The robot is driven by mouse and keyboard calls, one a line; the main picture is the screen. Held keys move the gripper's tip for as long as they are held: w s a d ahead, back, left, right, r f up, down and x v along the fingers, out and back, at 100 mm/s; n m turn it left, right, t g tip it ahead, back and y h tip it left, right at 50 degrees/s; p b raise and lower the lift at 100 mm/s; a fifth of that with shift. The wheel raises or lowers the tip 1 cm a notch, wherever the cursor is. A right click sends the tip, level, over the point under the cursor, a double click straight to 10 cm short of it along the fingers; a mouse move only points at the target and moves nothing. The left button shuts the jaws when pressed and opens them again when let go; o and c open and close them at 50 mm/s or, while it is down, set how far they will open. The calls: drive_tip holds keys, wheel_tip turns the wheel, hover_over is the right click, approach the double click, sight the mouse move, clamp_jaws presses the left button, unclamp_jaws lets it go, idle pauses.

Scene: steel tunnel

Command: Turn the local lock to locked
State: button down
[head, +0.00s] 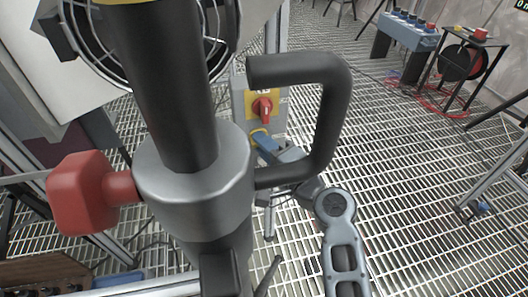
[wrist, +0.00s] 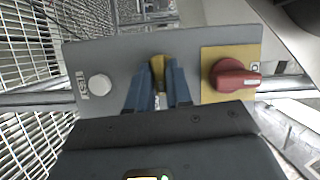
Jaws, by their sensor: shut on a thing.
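A grey control panel (head: 240,108) stands upright beyond the pipework in the head view; it also fills the upper middle of the wrist view (wrist: 115,62). On it, a yellow knob (wrist: 157,64), probably the local lock, sits between the blue fingers of my gripper (wrist: 158,92). My gripper (head: 265,143) is shut on this knob, which shows as a yellow rim (head: 259,134) in the head view. The fingers and gripper body hide most of the knob, so its marking cannot be read.
A red rotary switch (wrist: 232,76) on a yellow plate is close beside my fingers. A white button (wrist: 100,84) is on the other side. A black bent handle (head: 335,105) and a red knob (head: 80,193) are in the foreground.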

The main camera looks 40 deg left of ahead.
drive_tip(key=shift+m+b, duration=0.4)
drive_tip(key=shift+m, duration=0.1)
drive_tip(key=c, duration=1.1)
unclamp_jaws()
drive_tip(key=shift+p+v, duration=0.4)
drive_tip(key=shift+v, duration=3.55)
drive_tip(key=shift+f, duration=0.2)
